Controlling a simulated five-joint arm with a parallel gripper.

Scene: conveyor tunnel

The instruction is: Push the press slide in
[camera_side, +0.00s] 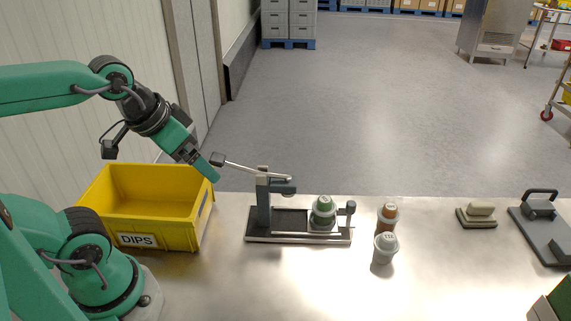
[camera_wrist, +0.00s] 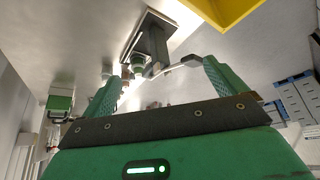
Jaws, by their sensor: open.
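The press (camera_side: 264,208) stands on the steel table, with a dark upright column, a head and a long lever whose dark grip points left and up. Its press slide (camera_side: 350,210) is out at the right end of the base, clear of the head, with a small upright knob at its outer end. A green-topped cup (camera_side: 323,212) sits on the slide. My gripper (camera_side: 211,178) is open and empty, left of the press, close to the lever grip and above the yellow bin's right rim. In the wrist view the press (camera_wrist: 152,48) shows beyond the open fingers (camera_wrist: 160,88).
A yellow bin (camera_side: 124,216) labelled DIPS stands left of the press. An orange-brown-topped cup (camera_side: 387,216) and a grey cup (camera_side: 384,248) stand just right of the slide. A small block on a pad (camera_side: 477,215) and a dark handled plate (camera_side: 545,232) lie farther right. The front table is clear.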

